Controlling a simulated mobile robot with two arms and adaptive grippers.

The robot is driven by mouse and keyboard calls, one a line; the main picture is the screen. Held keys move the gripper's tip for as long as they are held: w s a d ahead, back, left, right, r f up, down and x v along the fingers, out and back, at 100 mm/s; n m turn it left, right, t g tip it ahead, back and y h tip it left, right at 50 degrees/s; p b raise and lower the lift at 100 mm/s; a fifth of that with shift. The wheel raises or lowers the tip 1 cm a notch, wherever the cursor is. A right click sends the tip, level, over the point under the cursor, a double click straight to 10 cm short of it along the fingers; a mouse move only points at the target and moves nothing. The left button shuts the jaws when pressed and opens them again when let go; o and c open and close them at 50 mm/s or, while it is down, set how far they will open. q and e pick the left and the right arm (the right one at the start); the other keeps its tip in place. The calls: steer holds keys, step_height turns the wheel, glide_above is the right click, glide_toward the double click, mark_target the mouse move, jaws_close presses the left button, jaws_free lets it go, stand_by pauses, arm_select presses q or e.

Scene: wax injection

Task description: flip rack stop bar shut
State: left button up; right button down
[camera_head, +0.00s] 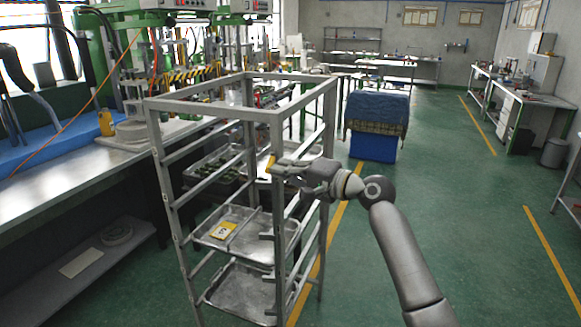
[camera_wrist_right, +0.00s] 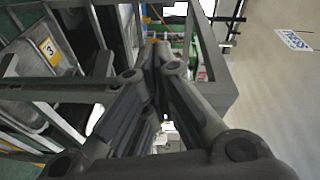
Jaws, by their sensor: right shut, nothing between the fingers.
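The grey metal rack (camera_head: 212,109) stands in the middle of the head view, and its frame also shows in the right wrist view (camera_wrist_right: 222,92). My right gripper (camera_head: 273,166) is shut and empty at the rack's front right post, at about the height of the upper shelves. A small orange-yellow piece (camera_head: 270,162) shows right at its fingertips; I cannot tell whether it is part of the stop bar or whether they touch. The stop bar is not clearly told apart from the rack's posts. In the right wrist view the fingers (camera_wrist_right: 158,50) meet close beside the rack frame. My left gripper is out of view.
Metal trays (camera_head: 255,285) sit on the rack's shelves, one with a yellow number card (camera_head: 222,230). A workbench (camera_head: 70,185) with green machines is at left. A blue bin (camera_head: 373,146) stands behind the rack. The green floor at right is open.

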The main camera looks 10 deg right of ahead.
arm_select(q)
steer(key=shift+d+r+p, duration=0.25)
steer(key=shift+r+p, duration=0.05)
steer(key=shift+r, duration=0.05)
arm_select(e)
steer(key=shift+a, duration=1.2)
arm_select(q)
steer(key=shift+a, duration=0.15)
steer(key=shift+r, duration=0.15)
